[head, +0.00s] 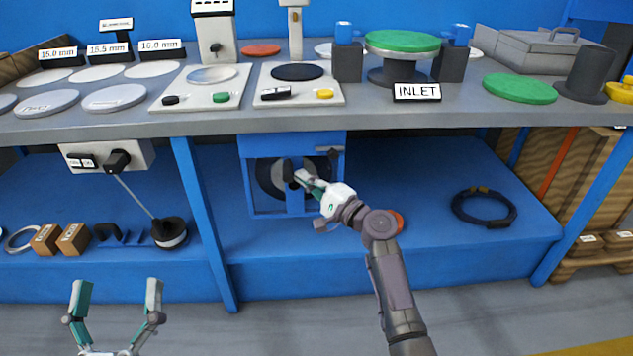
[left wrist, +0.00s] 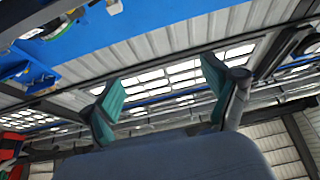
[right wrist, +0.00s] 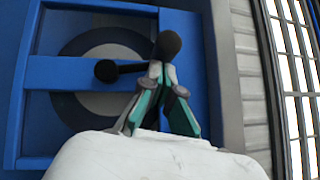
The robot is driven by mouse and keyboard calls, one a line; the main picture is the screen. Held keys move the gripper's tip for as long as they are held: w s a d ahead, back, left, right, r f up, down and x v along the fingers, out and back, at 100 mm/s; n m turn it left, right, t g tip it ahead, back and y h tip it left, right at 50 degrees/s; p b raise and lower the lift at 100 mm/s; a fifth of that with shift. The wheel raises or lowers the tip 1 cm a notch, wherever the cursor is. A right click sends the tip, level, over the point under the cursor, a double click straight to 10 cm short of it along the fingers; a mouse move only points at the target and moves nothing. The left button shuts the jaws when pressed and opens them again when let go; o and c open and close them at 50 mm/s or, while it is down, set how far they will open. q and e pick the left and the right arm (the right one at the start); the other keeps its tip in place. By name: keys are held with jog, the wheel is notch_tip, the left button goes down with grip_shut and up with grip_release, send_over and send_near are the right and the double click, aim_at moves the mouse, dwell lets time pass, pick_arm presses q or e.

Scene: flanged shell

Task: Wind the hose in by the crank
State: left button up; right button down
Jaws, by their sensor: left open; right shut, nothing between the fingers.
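The hose reel shows under the bench as a grey and dark disc (head: 268,178) in a blue frame (head: 249,190); it also fills the right wrist view (right wrist: 85,105). Its crank appears as a dark bar with a round black knob (right wrist: 106,70) and an upright black grip (right wrist: 167,45). My right gripper (head: 303,178) is shut and empty, its fingertips (right wrist: 158,75) right in front of the grip's lower part; whether they touch, I cannot tell. My left gripper (head: 118,288) is open and empty over the floor, away from the reel. I cannot make out a hose leaving the reel.
The bench top (head: 390,118) overhangs the reel and carries plates, a green-topped stand and an INLET sign (head: 417,92). A blue leg (head: 203,220) stands left of the reel. A dark coil (head: 484,207) lies on the lower shelf at right. The floor in front is clear.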

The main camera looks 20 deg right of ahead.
dwell(0.3)
pick_arm(q)
notch_tip(320, 180, down, 7)
jog(key=w+g+y+p, duration=0.1)
jog(key=g, duration=0.3)
jog(key=shift+w+a+g+y+p, duration=0.25)
jog(key=shift+a+g+y+p, duration=0.05)
jog(key=shift+p, duration=0.1)
pick_arm(e)
jog(key=shift+w+a+r+n+g, duration=0.2)
jog(key=shift+a+n+g, duration=0.2)
jog(key=shift+a, duration=0.3)
